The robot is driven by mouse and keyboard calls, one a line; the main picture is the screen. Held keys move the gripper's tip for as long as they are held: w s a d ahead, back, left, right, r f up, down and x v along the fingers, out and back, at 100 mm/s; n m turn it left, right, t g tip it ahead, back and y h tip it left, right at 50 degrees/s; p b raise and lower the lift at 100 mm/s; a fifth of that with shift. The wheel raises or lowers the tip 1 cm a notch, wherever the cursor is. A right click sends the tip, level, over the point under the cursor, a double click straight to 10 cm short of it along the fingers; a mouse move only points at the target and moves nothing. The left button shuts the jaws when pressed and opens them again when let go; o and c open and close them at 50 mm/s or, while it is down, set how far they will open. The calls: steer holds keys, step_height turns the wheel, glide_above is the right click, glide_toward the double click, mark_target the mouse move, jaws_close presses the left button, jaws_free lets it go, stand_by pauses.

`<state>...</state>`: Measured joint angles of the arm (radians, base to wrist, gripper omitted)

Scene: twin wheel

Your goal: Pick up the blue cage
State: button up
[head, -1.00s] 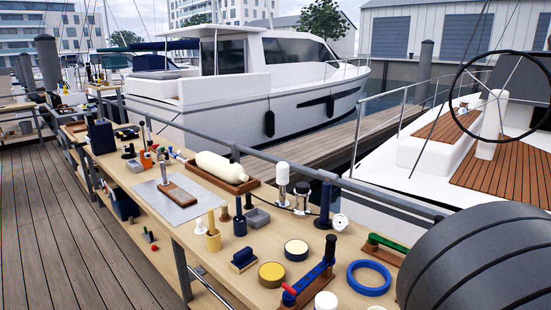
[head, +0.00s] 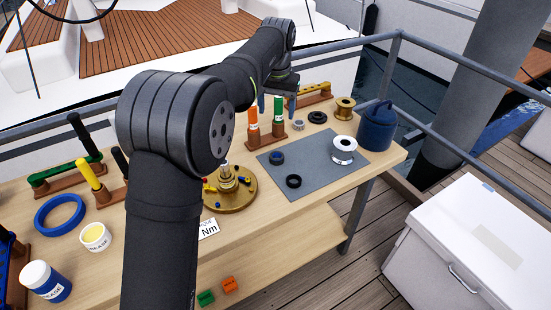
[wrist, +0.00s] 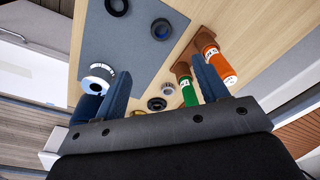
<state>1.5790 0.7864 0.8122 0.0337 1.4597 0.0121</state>
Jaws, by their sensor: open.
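The blue cage appears to be the small dark blue ring (head: 277,158) lying on the grey mat (head: 265,172); it also shows in the wrist view (wrist: 160,29) near the top centre. A similar black ring (head: 293,181) lies close by on the mat and also shows in the wrist view (wrist: 116,6). My gripper (wrist: 166,75) is open, with its two blue fingers wide apart and nothing held. In the head view my gripper is at the far side of the bench, beyond the mat, partly hidden behind my arm.
Orange (head: 252,125) and green (head: 278,115) bottles stand in a wooden rack behind the mat, close to my fingers. A white spool (head: 343,150) stands on the mat's right side. A brass turntable (head: 230,192) is left of the mat. A blue bag (head: 377,127) stands at the bench end.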

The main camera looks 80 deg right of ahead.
step_height(320, 180, down, 3)
steer(key=w+d+m+y, duration=0.1)
steer(key=d+m, duration=0.1)
steer(key=m, duration=0.1)
glide_toward(276, 155)
steer(key=a+f, duration=0.2)
steer(key=shift+a, duration=0.4)
steer(key=shift+s+d+f, duration=0.1)
steer(key=shift+d+f, duration=0.1)
steer(key=shift+f, duration=1.3)
steer(key=shift+d+f, duration=0.2)
steer(key=shift+f, duration=1.3)
steer(key=c, duration=1.1)
